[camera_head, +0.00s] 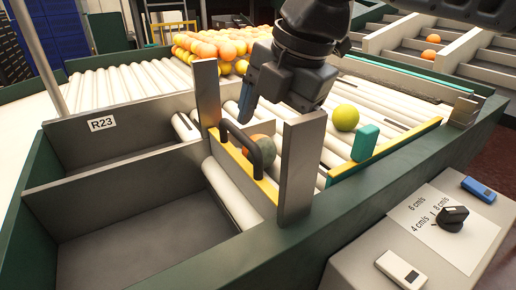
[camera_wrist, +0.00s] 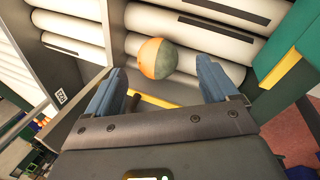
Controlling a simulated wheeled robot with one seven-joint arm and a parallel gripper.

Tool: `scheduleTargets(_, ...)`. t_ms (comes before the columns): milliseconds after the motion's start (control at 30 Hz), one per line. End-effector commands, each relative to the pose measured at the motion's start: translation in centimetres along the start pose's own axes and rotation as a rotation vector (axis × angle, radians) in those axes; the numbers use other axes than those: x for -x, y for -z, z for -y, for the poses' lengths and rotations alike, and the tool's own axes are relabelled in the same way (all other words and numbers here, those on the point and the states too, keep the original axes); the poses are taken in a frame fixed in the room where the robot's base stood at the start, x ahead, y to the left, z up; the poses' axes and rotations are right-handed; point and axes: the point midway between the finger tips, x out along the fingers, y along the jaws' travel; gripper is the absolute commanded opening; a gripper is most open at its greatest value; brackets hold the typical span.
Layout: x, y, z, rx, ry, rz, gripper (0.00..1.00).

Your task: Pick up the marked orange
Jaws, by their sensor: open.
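The marked orange (camera_head: 262,148), orange with a grey-green patch on one side, sits on the white rollers behind a low yellow-edged gate with a black handle (camera_head: 240,140). The handle and a grey post partly hide it in the head view. In the wrist view the orange (camera_wrist: 157,58) shows whole, ahead of and between my fingertips. My gripper (camera_wrist: 162,72) is open and empty, with its two blue fingers spread wide. In the head view my gripper (camera_head: 256,105) hangs above the rollers by the gate, pointing down, above and apart from the orange.
Grey posts (camera_head: 298,165) stand at both gate ends. A yellow-green fruit (camera_head: 345,117) lies on the rollers to the right, near a teal block (camera_head: 366,143). Many oranges are heaped at the back (camera_head: 215,45). Empty bins marked R23 (camera_head: 102,124) lie left. A control box stands front right.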

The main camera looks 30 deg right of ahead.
Motion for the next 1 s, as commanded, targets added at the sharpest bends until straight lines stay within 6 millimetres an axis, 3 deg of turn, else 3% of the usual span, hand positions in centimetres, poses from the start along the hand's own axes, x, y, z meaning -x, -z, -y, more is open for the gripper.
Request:
scheduleTargets(200, -3.0, 0.2, -0.4, -0.001, 0.002, 0.0, 0.87)
scheduleTargets(533, -3.7, 0.1, -0.4, -0.001, 0.001, 0.0, 0.87)
scheduleTargets(1000, -3.7, 0.1, -0.4, -0.001, 0.0, 0.0, 0.43)
